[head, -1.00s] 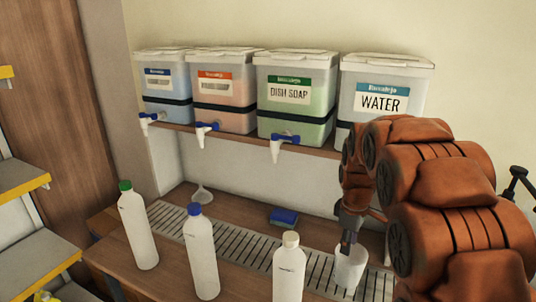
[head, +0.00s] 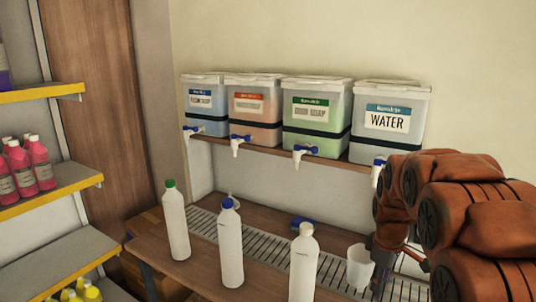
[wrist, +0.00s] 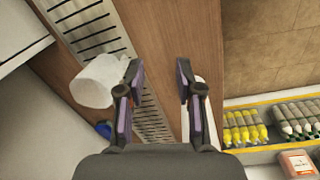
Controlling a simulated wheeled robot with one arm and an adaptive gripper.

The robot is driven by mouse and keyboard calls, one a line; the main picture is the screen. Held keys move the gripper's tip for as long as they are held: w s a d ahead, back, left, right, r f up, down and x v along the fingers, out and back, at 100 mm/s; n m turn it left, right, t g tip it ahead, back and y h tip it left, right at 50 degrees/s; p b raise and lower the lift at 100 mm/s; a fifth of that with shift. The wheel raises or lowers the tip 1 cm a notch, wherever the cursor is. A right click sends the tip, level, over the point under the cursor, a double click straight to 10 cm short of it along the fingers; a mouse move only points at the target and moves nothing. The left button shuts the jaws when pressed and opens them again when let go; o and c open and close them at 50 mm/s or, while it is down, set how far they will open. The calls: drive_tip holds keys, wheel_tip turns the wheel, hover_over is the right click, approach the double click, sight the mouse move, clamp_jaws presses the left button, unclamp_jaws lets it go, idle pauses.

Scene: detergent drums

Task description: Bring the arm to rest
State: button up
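My orange arm is at the right of the head view, reaching down over the counter. My gripper (wrist: 160,78) is open in the wrist view, with bare wood between its fingers. A white cup (head: 360,267) stands on the drain grate in the head view, just left of the gripper, whose fingers are mostly hidden there. The cup (wrist: 98,80) also shows outside the left finger in the wrist view; I cannot tell whether they touch.
Several drums with taps, one labelled water (head: 388,121), line the wall shelf. Shelves (head: 50,190) with bottles stand at left.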

drive_tip(key=s+a+r+m+p, duration=0.1)
drive_tip(key=s+a+r+m, duration=0.1)
drive_tip(key=s, duration=0.9)
drive_tip(key=s+a+r+m+g+p, duration=0.1)
drive_tip(key=s+a+m, duration=0.3)
drive_tip(key=s, duration=0.6)
drive_tip(key=s+a+r+m+g+p, duration=0.1)
drive_tip(key=s+a+r+m+p, duration=0.2)
drive_tip(key=s, duration=0.8)
drive_tip(key=shift+s+a+y, duration=0.3)
drive_tip(key=shift+a, duration=0.1)
